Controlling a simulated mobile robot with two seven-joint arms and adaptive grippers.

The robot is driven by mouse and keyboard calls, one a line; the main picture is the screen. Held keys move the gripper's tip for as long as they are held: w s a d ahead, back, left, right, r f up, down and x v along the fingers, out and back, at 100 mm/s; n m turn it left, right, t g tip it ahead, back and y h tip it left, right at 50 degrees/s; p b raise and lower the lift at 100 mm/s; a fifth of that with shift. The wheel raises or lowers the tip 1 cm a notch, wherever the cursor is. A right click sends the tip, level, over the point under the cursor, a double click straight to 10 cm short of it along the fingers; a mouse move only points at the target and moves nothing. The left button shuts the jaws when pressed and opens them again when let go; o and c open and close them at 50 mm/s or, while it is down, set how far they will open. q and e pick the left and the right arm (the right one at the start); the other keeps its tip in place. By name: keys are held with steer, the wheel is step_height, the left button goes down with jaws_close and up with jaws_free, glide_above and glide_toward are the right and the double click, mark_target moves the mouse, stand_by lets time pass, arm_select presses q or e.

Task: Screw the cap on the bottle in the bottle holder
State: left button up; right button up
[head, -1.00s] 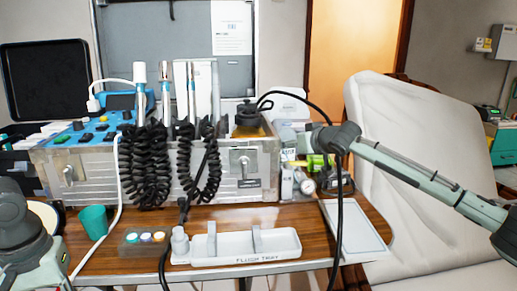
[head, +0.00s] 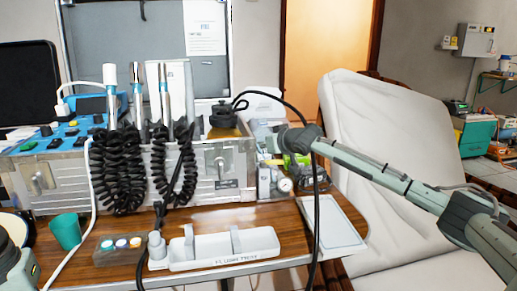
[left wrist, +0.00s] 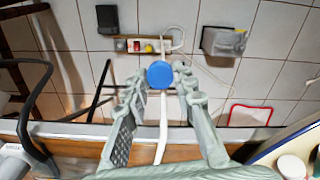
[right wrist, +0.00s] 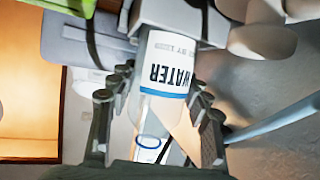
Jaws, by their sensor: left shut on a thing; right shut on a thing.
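A blue round cap (left wrist: 160,75) sits between the fingertips of my left gripper (left wrist: 160,88), which is shut on it, above a tiled floor. The left gripper itself is outside the head view. A clear bottle with a white WATER label (right wrist: 166,72) and a blue stripe lies between the fingers of my right gripper (right wrist: 158,95), which is shut on it. The far end of the bottle meets a pale block (right wrist: 180,15); I cannot tell if this is the holder. In the head view my right gripper (head: 295,140) is at the right end of the metal case, and the bottle is hard to make out.
The metal dental case (head: 200,170) with coiled black hoses fills the back of the wooden table (head: 195,218). A flush tray (head: 220,250), a teal cup (head: 65,232) and a white flat tray (head: 333,230) stand in front. A black cable hangs before my right gripper. A white chair (head: 400,150) stands right.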

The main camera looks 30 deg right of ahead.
steer(key=shift+c, duration=0.9)
steer(key=shift+r, duration=0.15)
